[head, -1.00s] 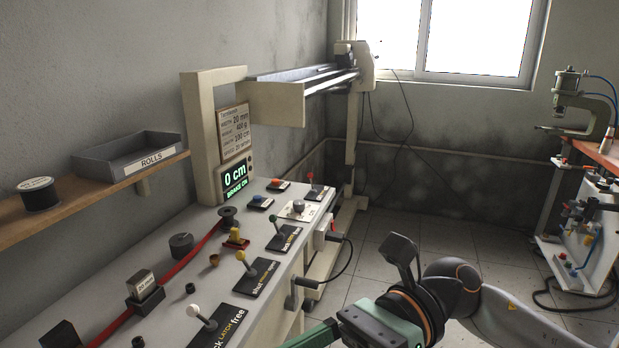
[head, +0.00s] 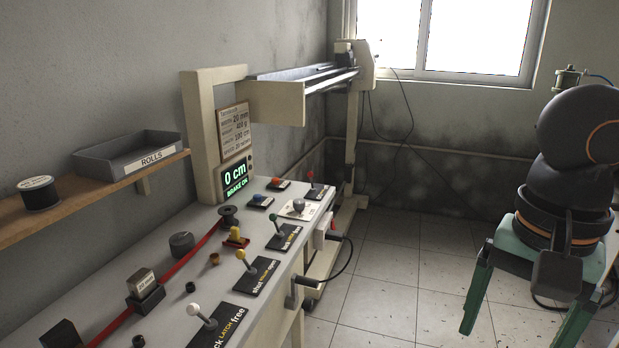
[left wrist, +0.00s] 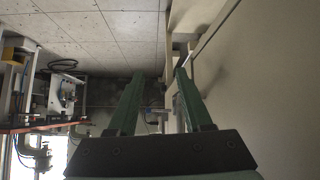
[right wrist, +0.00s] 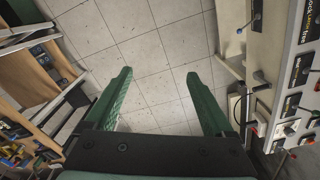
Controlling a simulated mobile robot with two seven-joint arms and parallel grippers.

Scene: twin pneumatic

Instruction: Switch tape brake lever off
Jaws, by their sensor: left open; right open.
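The console (head: 130,262) carries a row of levers on black label plates. A green-knobbed lever (head: 276,224) stands on a plate whose small text I cannot read fully. Nearer are a yellow-knobbed lever (head: 246,261) and a white-knobbed lever (head: 203,316), its plate showing "LATCH" and "free". A red-knobbed lever (head: 311,178) is at the far end. I cannot tell for sure which is the brake lever. The display (head: 236,178) reads "0 cm" and "BRAKE ON". My right gripper (head: 520,325) is open and empty, right of the console over the floor. My left gripper (left wrist: 160,72) is open and empty.
Red tape (head: 198,246) runs along the console top past several knobs. A wooden shelf (head: 90,203) on the left wall holds a "ROLLS" tray (head: 128,155) and a black spool (head: 39,194). Tiled floor (head: 400,260) is clear between console and my right gripper.

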